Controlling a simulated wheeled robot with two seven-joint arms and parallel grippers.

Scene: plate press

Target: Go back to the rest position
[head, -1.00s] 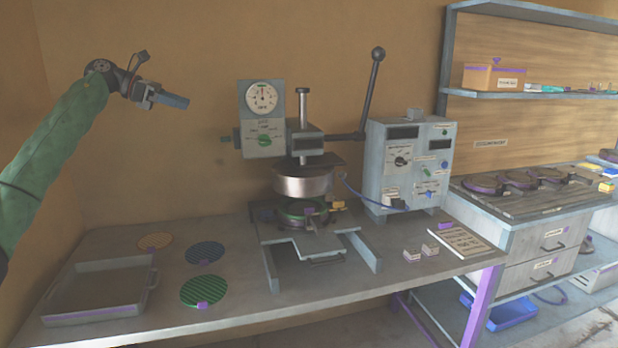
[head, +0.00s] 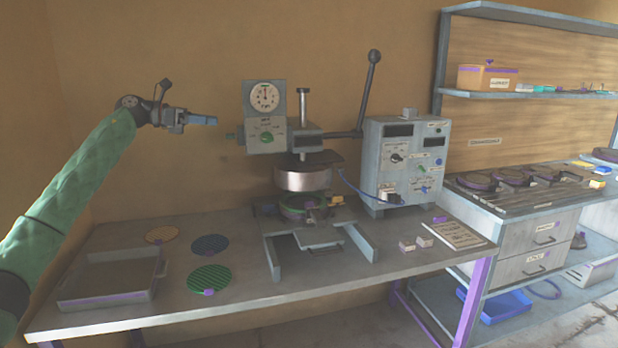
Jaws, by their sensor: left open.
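My left gripper (head: 200,120) is raised in front of the wall, left of the press and above the table. It is open and nothing shows between its fingers. Its green-sleeved arm comes in from the lower left. The press (head: 303,178) stands on the table with its lever up to the right. A green ringed plate (head: 303,207) sits under the press's metal cylinder. My right gripper is not in view.
On the table (head: 350,287) lie a grey tray (head: 68,295), an orange disc (head: 162,234), a blue disc (head: 209,244) and a green disc (head: 209,279). A control box (head: 404,165) stands right of the press. Shelves and drawers (head: 540,240) are farther right.

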